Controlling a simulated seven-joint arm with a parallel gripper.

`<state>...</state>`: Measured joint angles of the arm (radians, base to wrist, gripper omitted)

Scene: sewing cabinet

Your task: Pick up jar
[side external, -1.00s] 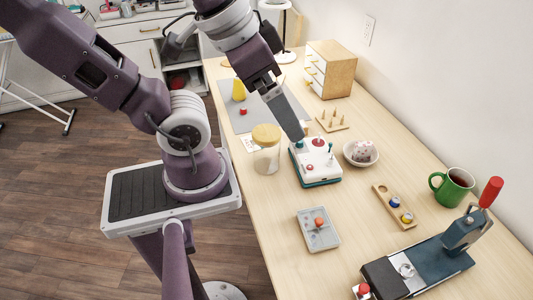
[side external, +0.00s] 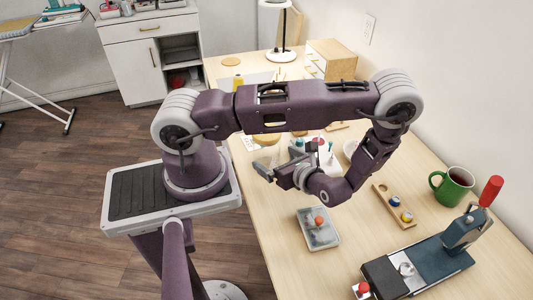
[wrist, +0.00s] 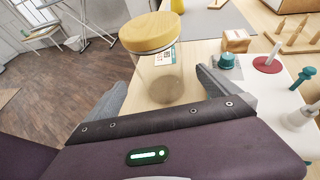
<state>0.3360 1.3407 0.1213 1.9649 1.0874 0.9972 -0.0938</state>
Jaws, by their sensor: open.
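The jar (wrist: 162,76) is clear glass with a round wooden lid (wrist: 149,32) and stands upright on the table. In the side external view the jar (side external: 266,157) is partly hidden behind my arm and gripper. My gripper (side external: 263,170) is low over the table on the near side of the jar. In the wrist view my gripper (wrist: 160,88) is open, with one finger to the left of the jar's lower part and one to its right. The jar stands between or just beyond the fingertips; I cannot tell whether either finger touches it.
A white box with knobs and a joystick (wrist: 285,85) stands close on the right of the jar. A grey tray with an orange knob (side external: 318,229) lies nearer on the table. A green mug (side external: 453,187) and a ball holder (side external: 394,206) are farther right. The table's left edge is near the jar.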

